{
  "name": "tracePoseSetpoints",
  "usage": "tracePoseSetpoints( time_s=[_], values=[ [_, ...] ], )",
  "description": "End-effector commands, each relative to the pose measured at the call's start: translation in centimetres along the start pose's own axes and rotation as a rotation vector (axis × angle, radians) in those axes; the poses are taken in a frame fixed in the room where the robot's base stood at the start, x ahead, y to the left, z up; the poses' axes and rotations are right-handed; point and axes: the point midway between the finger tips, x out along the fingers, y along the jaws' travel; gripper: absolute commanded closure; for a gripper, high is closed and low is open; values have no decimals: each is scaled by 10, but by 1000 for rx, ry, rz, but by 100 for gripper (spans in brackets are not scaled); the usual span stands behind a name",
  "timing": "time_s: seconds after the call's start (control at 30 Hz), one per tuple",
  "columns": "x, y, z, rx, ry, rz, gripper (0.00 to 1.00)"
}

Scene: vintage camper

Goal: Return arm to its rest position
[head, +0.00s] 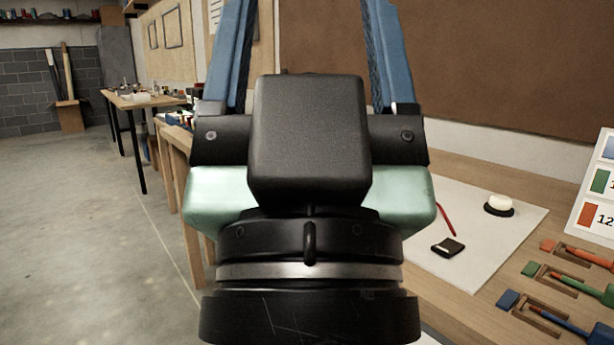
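My gripper (309,40) fills the middle of the head view and points away from me, above the left side of the workbench. Its two blue fingers stand wide apart with nothing visible between them. The fingertips are cut off by the top edge of the picture. The black wrist and pale green gripper housing hide part of the bench behind them.
Red, green and blue tools lie in wooden holders beside a card (593,205). The floor (80,235) at left is clear.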

Motion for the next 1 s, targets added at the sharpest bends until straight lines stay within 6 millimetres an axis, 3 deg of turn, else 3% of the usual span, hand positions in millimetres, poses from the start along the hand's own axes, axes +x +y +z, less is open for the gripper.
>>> tracePoseSetpoints(
  time_s=[0.03, 0.8, 1.0],
  values=[
    [22, 0, -20, 1, -1, 0, 27],
    [194, -1, -180, 4, -5, -2, 27],
    [230, -1, -214, 4, -6, -3, 27]
  ],
)
